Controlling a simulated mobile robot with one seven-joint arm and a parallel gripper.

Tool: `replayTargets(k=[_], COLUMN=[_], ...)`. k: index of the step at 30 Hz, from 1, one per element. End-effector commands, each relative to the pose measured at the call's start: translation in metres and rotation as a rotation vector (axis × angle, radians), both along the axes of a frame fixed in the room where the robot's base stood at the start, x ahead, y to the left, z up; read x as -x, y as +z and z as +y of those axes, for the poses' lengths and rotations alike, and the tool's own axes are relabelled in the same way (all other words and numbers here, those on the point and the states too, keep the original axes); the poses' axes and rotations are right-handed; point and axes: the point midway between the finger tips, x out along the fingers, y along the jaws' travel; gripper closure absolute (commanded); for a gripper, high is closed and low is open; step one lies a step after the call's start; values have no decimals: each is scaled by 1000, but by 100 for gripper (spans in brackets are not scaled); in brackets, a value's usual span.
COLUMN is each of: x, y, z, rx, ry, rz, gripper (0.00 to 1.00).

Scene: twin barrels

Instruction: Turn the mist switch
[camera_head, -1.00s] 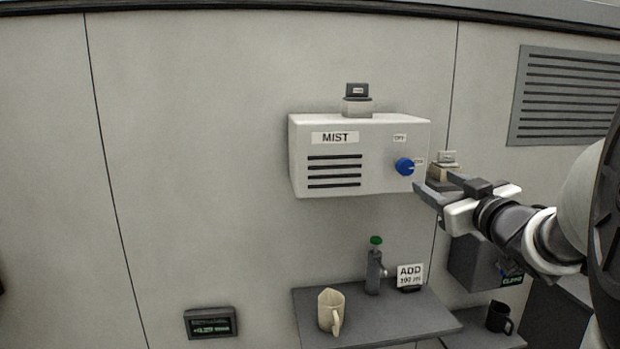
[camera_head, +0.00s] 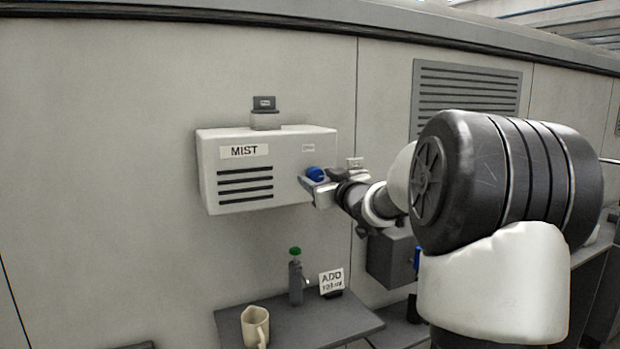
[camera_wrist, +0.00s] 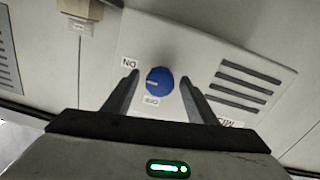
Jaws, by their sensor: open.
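The mist switch is a blue round knob (camera_head: 314,173) on the front of a white box (camera_head: 207,170) labelled MIST on the wall. My gripper (camera_head: 312,182) is at the knob in the head view. In the wrist view the knob (camera_wrist: 160,81) sits between the tips of my two open fingers, with a visible gap on each side. A pale mark on the knob lies toward its left in that view. An ON label (camera_wrist: 130,62) is to the upper left and an OFF label (camera_wrist: 151,101) is below it. My fingers partly hide the knob in the head view.
Below the box, a grey shelf (camera_head: 345,322) holds a cream jug (camera_head: 254,328), a grey bottle with a green top (camera_head: 296,280) and an ADD sign (camera_head: 331,281). A small grey device (camera_head: 264,112) sits on the box. A vent (camera_head: 465,90) is at right.

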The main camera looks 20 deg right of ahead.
Motion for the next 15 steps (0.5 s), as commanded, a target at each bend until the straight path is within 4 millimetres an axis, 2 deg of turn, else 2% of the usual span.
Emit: replayTargets(k=[5, 14, 15], x=[-14, -15, -15], y=[0, 0, 0], z=[0, 0, 0], rx=[1, 1, 1], ry=[1, 0, 0], rz=[0, 1, 1], gripper=[48, 48, 55])
